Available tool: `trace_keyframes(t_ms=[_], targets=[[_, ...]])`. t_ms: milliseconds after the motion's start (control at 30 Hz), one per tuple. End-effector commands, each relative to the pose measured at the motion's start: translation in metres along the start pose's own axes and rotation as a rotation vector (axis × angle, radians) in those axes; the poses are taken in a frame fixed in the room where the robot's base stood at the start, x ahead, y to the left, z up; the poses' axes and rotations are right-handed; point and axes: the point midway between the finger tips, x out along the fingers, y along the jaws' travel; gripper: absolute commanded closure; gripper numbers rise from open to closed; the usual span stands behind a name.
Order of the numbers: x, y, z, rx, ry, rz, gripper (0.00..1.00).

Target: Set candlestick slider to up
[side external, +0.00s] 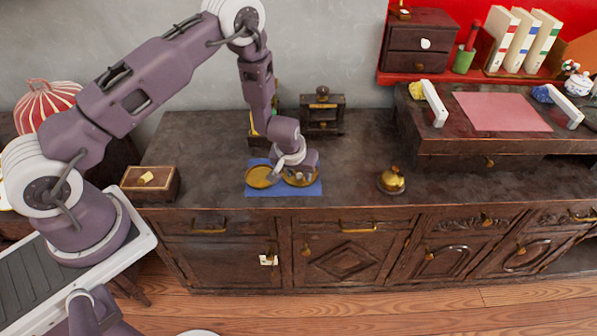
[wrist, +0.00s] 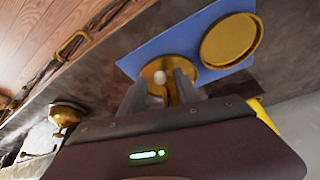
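Two round brass dishes lie on a blue mat (side external: 312,190) on the dark counter. The left dish (side external: 261,178) is clear of my gripper (side external: 304,168), which hangs low over the right dish (side external: 293,182). In the wrist view, my gripper (wrist: 160,82) has its two fingers apart. A small pale rounded tip (wrist: 160,77) shows between them, over the near dish (wrist: 168,58); it may be the top of the candlestick. I cannot tell whether the fingers touch it. The far dish (wrist: 231,40) is bare. The candlestick's lower part and the slider cannot be made out.
A brass bell (side external: 391,181) stands to the right of the mat. A small wooden box (side external: 150,183) sits at the left, and a small dark cabinet (side external: 322,113) stands behind. A raised desk (side external: 480,125) fills the right. The counter between mat and bell is clear.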

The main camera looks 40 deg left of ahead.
Motion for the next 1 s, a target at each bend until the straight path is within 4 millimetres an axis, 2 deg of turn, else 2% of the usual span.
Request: trace_keyframes(t_ms=[100,133,300,1000], targets=[[-0.0003,0.0000,0.0000,0.000,0.000,0.000,0.61],[-0.0004,0.0000,0.0000,0.000,0.000,0.000,0.65],[-0.0006,0.0000,0.0001,0.000,0.000,0.000,0.99],[-0.0008,0.0003,0.0002,0.001,-0.001,0.001,1.00]])
